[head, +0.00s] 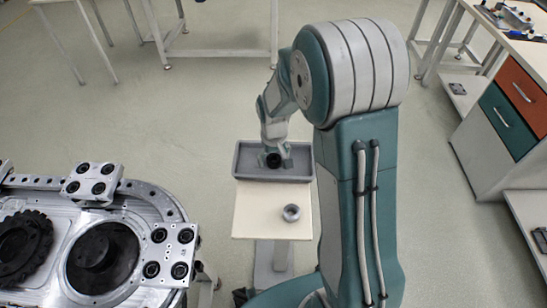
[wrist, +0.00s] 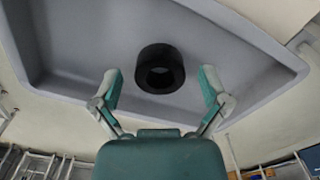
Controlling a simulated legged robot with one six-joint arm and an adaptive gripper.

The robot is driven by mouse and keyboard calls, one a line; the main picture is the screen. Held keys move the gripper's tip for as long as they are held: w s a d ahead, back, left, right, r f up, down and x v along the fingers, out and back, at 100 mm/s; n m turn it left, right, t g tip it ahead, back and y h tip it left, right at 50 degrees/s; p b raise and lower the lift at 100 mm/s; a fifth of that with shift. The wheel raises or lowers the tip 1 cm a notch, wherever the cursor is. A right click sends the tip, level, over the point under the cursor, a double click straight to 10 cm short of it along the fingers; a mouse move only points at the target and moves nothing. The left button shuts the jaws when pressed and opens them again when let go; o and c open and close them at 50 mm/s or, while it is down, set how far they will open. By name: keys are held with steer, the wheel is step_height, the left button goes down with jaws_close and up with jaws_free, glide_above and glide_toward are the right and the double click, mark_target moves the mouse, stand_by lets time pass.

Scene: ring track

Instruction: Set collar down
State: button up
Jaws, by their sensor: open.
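A black ring-shaped collar (wrist: 160,70) sits in the grey tray (wrist: 60,40), apart from the tray walls. In the head view the collar (head: 273,160) shows as a small dark ring under the end of my arm. My gripper (wrist: 161,84) is open, with a green-padded finger to each side of the collar and a clear gap on both sides. In the head view my gripper (head: 275,156) is over the tray and is partly hard to make out. A second, metallic grey ring (head: 291,212) lies on the pale stand in front of the tray.
The pale stand (head: 250,222) carries the tray at its far end. A metal track (head: 145,204) with dark discs and blocks is at lower left. A workbench with drawers (head: 510,110) stands at right. Open floor lies behind the tray.

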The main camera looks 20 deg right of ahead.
mark_target(274, 159)
steer(key=shift+r, duration=0.15)
step_height(274, 159, up, 11)
steer(key=s+r+t, duration=0.2)
steer(key=s+r, duration=0.4)
steer(key=s, duration=0.4)
steer(key=s+r+m+t, duration=0.1)
steer(key=s+r+t, duration=0.2)
steer(key=s+r, duration=0.3)
steer(key=s, duration=0.5)
steer(key=shift+r+m+t, duration=0.2)
steer(key=shift+m+t, duration=0.1)
stand_by(0.4)
